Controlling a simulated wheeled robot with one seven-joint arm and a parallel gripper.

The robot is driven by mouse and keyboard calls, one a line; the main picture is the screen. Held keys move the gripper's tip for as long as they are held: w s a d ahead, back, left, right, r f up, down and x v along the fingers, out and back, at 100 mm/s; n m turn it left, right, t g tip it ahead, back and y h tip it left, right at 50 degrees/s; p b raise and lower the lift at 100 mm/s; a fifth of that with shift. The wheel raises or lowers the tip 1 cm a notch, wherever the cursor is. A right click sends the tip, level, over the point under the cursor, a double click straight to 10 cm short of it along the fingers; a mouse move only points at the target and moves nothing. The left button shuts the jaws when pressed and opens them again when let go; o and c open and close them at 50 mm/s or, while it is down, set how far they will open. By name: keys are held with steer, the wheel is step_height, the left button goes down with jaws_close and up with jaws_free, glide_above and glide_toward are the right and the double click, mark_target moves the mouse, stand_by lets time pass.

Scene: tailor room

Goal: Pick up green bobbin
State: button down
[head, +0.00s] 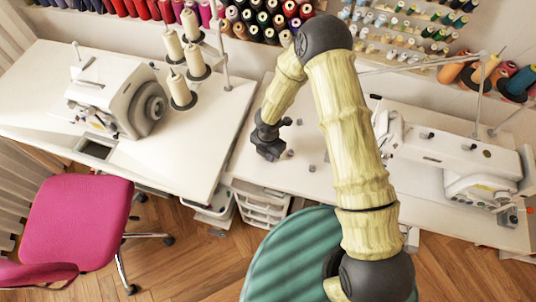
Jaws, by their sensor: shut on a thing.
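My gripper (270,155) is low over the white table (252,172) between the two sewing machines. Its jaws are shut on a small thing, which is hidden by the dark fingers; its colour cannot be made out. Small greyish bobbin-like pieces stand on the table to the right of the gripper: one close beside it (290,153), one nearer the front (312,168) and one farther back (299,122). None of them looks clearly green from here.
A sewing machine (118,95) with cream thread cones (180,90) stands on the left table. Another machine (450,155) stands on the right. Thread racks (270,18) line the wall. A pink chair (75,222) and a teal striped chair (285,262) are in front.

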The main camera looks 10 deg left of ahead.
step_height(320, 180, up, 10)
stand_by(0.4)
